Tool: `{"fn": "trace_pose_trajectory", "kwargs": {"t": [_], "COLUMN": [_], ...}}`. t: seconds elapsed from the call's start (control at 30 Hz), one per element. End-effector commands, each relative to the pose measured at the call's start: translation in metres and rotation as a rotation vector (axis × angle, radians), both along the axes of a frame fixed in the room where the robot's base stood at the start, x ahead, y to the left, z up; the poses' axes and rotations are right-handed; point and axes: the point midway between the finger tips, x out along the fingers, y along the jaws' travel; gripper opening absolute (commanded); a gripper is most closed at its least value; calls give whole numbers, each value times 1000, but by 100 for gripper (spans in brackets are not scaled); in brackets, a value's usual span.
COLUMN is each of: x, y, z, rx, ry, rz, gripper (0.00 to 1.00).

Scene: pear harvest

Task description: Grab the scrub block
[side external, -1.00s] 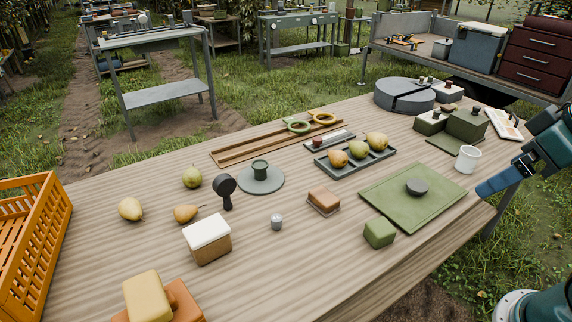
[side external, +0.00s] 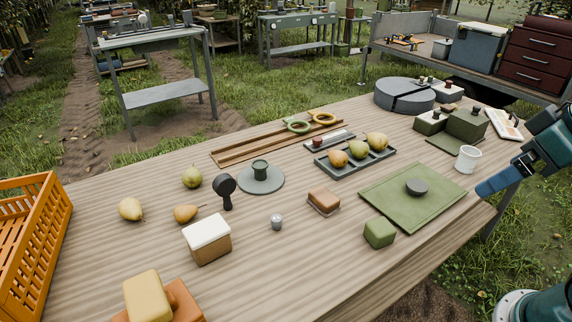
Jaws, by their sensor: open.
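No block is labelled as the scrub block, and I cannot tell for certain which one it is. A brown block with a white top (side external: 207,239) sits at the centre left of the wooden table. A small green block (side external: 379,232) sits near the front edge, beside the green mat (side external: 445,205). A small brown block (side external: 323,200) rests on a thin base near the middle. A yellow block (side external: 147,296) lies on an orange one at the lower left. My gripper (side external: 500,182) is at the right edge, partly cut off, open and apart from all these blocks.
A dark puck (side external: 416,186) lies on the mat, with a white cup (side external: 467,159) behind it. A tray (side external: 325,168) holds three pears. Loose pears, a black-handled tool (side external: 225,188) and a grey knob (side external: 277,222) stand on the table. An orange crate (side external: 62,215) is at left.

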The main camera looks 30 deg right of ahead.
Motion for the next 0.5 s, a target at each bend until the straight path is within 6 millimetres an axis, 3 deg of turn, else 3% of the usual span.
{"fn": "trace_pose_trajectory", "kwargs": {"t": [0.27, 0.5], "x": [12, 49], "y": [2, 8], "z": [6, 19], "rx": [30, 114], "ry": [16, 64], "rz": [-36, -143], "gripper": [100, 100]}}
